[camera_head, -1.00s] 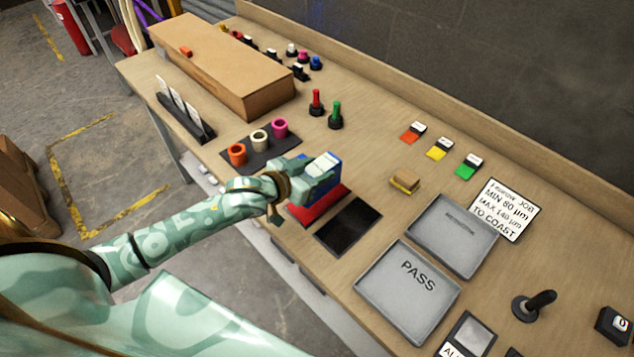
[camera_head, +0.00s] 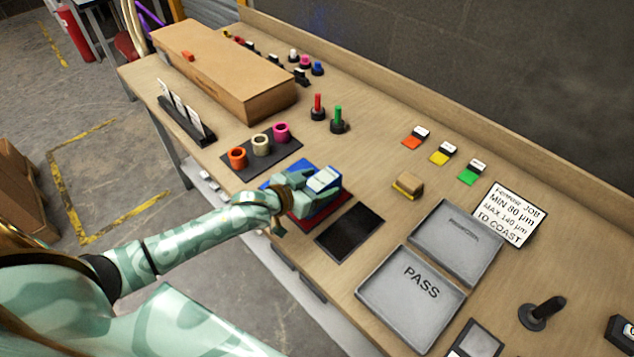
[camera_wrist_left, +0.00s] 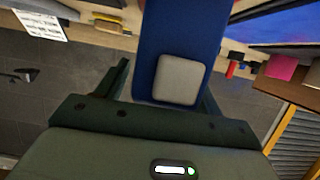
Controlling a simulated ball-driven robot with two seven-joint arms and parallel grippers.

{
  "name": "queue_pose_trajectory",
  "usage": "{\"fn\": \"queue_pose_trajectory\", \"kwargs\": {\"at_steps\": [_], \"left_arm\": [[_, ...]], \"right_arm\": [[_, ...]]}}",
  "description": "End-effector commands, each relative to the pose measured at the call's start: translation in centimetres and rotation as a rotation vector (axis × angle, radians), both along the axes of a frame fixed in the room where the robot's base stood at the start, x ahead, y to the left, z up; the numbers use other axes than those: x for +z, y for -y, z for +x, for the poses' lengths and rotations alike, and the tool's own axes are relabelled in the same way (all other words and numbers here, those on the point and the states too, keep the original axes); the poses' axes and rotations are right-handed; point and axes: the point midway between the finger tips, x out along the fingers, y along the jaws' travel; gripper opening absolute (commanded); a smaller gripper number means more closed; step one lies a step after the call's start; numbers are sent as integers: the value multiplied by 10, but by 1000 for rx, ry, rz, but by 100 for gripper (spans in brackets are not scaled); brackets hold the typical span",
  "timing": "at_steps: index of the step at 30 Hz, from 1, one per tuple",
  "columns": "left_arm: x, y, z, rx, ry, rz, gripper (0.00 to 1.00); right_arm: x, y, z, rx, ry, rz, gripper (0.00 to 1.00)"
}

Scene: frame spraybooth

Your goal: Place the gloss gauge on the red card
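The gloss gauge (camera_head: 324,179) is a blue block with a pale face, held in my left gripper (camera_head: 312,188). In the left wrist view the gauge (camera_wrist_left: 182,30) stands between the two fingers, with a grey pad on its blue side. The red card (camera_head: 334,212) lies on the bench under the gauge and the hand, so only its near and right parts show. The gauge is over the card; I cannot tell whether it touches it. My right gripper is out of view.
A blue patch (camera_head: 305,164) shows behind the hand. A black panel (camera_head: 350,232) lies right of the red card. A dark mat with three coloured rings (camera_head: 262,145) is behind left. A sponge-like block (camera_head: 408,185) and grey trays (camera_head: 411,296) are to the right.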

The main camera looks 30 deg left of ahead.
Motion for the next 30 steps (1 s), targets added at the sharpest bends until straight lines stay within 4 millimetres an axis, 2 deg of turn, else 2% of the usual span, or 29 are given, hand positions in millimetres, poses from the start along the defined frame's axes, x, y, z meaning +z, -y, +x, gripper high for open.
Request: {"fn": "queue_pose_trajectory", "kwargs": {"at_steps": [6,8,21,25,30], "left_arm": [[4,0,0,0,1,1,67],[5,-2,-6,-1,-1,0,67],[38,-31,-89,0,-2,0,67],[43,-36,-102,0,0,0,67],[44,-38,-107,1,1,1,67]], "right_arm": [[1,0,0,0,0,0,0],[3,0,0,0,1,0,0],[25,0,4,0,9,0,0],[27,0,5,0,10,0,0],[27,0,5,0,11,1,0]]}}
